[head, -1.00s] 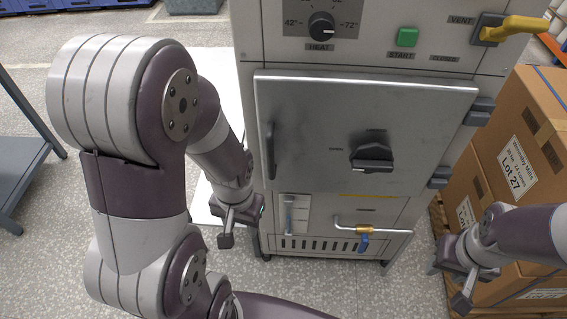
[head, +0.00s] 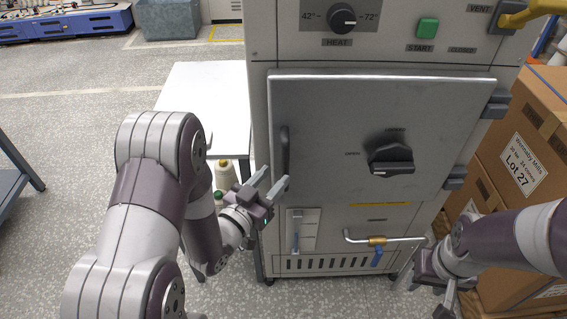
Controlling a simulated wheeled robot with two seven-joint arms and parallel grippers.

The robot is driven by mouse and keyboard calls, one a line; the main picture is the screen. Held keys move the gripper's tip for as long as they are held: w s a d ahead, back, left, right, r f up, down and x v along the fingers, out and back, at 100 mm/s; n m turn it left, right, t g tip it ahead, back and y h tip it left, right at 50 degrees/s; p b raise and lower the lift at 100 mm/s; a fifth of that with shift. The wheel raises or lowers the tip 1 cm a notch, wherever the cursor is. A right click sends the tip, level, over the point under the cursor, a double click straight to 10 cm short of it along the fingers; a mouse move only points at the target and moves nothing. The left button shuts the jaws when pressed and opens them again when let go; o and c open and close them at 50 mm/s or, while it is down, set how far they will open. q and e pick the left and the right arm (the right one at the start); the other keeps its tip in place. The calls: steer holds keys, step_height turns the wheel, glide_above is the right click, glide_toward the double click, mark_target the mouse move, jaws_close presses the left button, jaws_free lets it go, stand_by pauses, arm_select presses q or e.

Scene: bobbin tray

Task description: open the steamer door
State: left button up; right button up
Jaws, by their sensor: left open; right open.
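The steamer door (head: 335,117) is a flat grey metal panel, closed on the steamer cabinet (head: 260,45). A dark vertical handle (head: 285,150) is at its left edge. A black rotary latch knob (head: 391,160) sits right of the door's middle, its bar roughly horizontal. Hinges (head: 497,104) show at the right edge. My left gripper (head: 273,186) is open and empty, with its fingers pointing up and right, near the lower end of the handle; I cannot tell if it touches the door. My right gripper (head: 445,305) is low at the right, open and partly cut off by the frame's edge.
Cardboard boxes (head: 540,130) stand close on the right. A white table (head: 207,100) is left of the cabinet, with thread cones (head: 225,172) beneath. A drain pipe with a valve (head: 376,241) juts out below the door. A yellow vent lever (head: 530,12) sticks out at the upper right.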

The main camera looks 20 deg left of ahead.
mark_target(283, 168)
arm_select(q)
steer(key=x, duration=0.5)
steer(key=shift+w+d, duration=0.15)
steer(key=shift+w, duration=0.2)
steer(key=shift+c, duration=0.3)
jaws_close()
